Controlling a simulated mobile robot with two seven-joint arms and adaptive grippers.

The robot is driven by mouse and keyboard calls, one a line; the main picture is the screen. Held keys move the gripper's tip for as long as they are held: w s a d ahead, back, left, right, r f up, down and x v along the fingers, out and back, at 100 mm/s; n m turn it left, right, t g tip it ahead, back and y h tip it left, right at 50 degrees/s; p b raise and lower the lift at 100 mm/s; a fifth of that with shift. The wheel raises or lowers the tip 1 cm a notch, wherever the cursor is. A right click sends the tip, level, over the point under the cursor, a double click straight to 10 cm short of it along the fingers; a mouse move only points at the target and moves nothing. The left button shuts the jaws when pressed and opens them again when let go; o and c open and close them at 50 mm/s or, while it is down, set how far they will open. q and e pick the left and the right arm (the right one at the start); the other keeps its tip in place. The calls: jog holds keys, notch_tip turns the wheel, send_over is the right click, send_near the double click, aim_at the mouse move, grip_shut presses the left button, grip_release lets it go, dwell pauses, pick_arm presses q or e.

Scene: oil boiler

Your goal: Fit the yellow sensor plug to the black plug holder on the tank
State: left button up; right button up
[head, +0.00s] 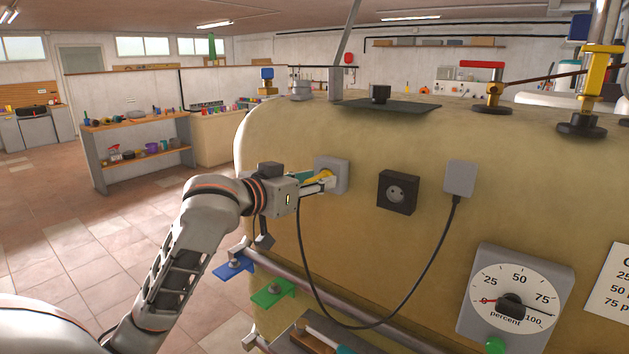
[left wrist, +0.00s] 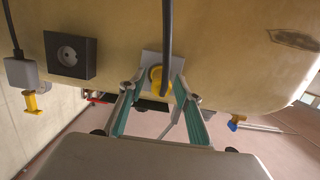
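The yellow sensor plug (head: 322,176) sits at a grey square holder (head: 340,168) on the tank's left front. A dark cable runs from it, hanging in a loop up to a grey box (head: 460,178). The empty black plug holder (head: 397,192) with its round socket is between them. My left gripper (head: 318,181) is at the yellow plug. In the left wrist view, its teal-padded fingers stand on both sides of the plug (left wrist: 158,79), with gaps showing; the cable crosses in front. The black holder (left wrist: 70,54) is at upper left there. My right gripper is not in view.
The beige tank (head: 290,125) fills the right of the head view. A percent gauge (head: 515,300) is at lower right. Below my gripper are a pipe (head: 310,295) and blue (head: 233,265) and green (head: 272,293) tabs. The tank front around the black holder is free.

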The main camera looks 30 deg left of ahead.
pick_arm(q)
grip_shut()
jog(key=shift+s, duration=0.1)
jog(key=shift+s+a, duration=0.2)
jog(key=shift+s, duration=2.35)
